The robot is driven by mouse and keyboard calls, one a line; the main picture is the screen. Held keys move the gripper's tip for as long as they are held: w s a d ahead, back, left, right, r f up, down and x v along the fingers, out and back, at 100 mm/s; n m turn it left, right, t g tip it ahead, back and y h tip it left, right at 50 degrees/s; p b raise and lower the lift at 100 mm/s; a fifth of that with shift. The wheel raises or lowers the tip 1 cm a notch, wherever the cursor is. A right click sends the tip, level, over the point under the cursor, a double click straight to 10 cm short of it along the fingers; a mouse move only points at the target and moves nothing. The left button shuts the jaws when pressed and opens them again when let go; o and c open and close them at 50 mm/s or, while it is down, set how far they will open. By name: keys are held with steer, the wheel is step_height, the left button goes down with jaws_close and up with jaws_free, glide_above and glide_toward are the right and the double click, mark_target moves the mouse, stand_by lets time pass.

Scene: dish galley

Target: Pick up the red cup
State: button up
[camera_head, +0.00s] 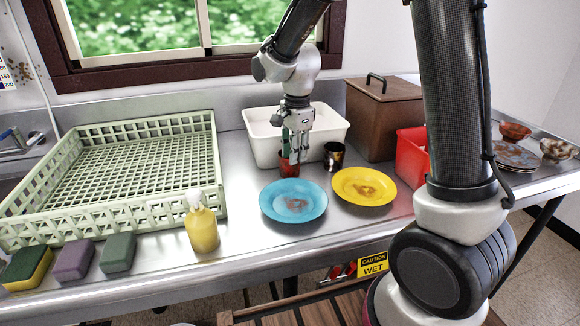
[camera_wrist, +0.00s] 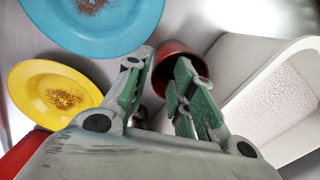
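The red cup (camera_head: 288,168) stands upright on the steel counter, behind the blue plate and in front of the white basin. My gripper (camera_head: 294,156) points down at it with the fingers apart. In the wrist view the red cup (camera_wrist: 171,52) shows between and behind the green-padded fingers (camera_wrist: 159,67). The right finger overlaps the cup's opening and hides part of it; the left finger is by its left edge. I cannot tell whether either finger touches the cup or reaches inside it.
A dark patterned cup (camera_head: 334,156) stands close right of my gripper. The blue plate (camera_head: 293,216) and yellow plate (camera_head: 347,197) lie in front, both soiled. The white basin (camera_head: 262,142) is right behind. A green rack (camera_head: 214,180), yellow bottle (camera_head: 202,228), brown box (camera_head: 384,120) and red bin (camera_head: 411,157) stand around.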

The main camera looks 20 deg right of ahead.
steer(key=shift+w+f, duration=0.1)
steer(key=shift+f, duration=1.4)
jaws_close()
